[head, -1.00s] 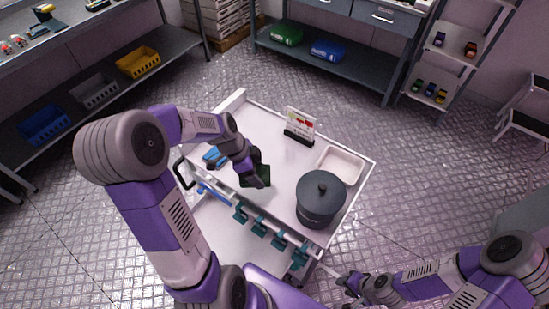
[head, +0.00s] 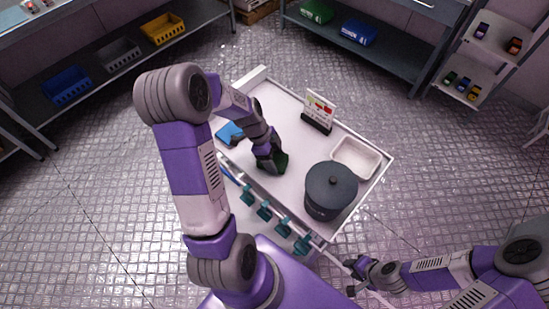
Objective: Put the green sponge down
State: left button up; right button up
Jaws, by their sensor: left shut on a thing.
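My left gripper (head: 268,162) is over the white cart top (head: 290,177), left of the dark pot. It is shut on the dark green sponge (head: 281,162), which is partly hidden by the fingers. The sponge is at or just above the cart top; I cannot tell if it touches. My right gripper (head: 358,276) is low at the right, beyond the cart's near edge and away from the sponge. Its fingers are too small to tell open from shut.
On the cart stand a dark lidded pot (head: 331,190), a white tray (head: 355,157), a small sign holder (head: 318,113) and a blue item (head: 229,133). Teal clips (head: 265,213) line the near rail. The middle of the cart top is clear. Shelves (head: 361,37) stand behind.

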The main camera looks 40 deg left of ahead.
pick_arm(q)
jog(key=shift+f, duration=0.15)
jog(key=o, duration=1.4)
jog(key=shift+r, duration=0.3)
jog(key=p+v, duration=0.2)
jog(key=v, duration=0.9)
jog(key=shift+a+r, duration=0.25)
jog(key=shift+r, duration=0.1)
